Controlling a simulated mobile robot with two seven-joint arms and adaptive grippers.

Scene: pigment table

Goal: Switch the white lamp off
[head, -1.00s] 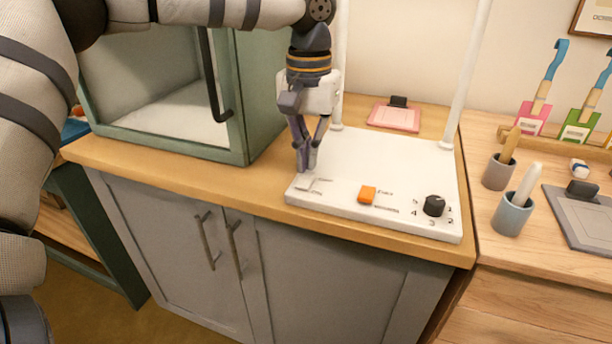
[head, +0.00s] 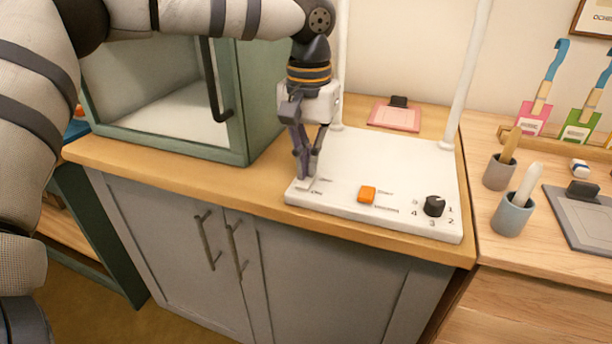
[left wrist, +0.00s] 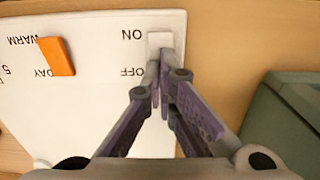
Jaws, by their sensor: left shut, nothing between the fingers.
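The white lamp has a flat white base (head: 345,206) on the wooden counter, with two white posts rising at its back. Its small white switch shows in the left wrist view (left wrist: 160,41), beside the printed ON; the printed OFF is near my fingertips. My left gripper (head: 304,180) is shut and empty, pointing down at the switch at the base's front left corner. In the left wrist view its fingertips (left wrist: 160,68) overlap the switch's OFF end and hide it; I cannot tell whether they touch. My right gripper is not in view.
An orange switch (head: 367,194) and a black dial (head: 434,206) sit on the same base, to the right. A green cabinet (head: 262,100) with a clear front stands left of the lamp. A pink pad (head: 394,117) lies behind. Cups (head: 513,215) stand on the right table.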

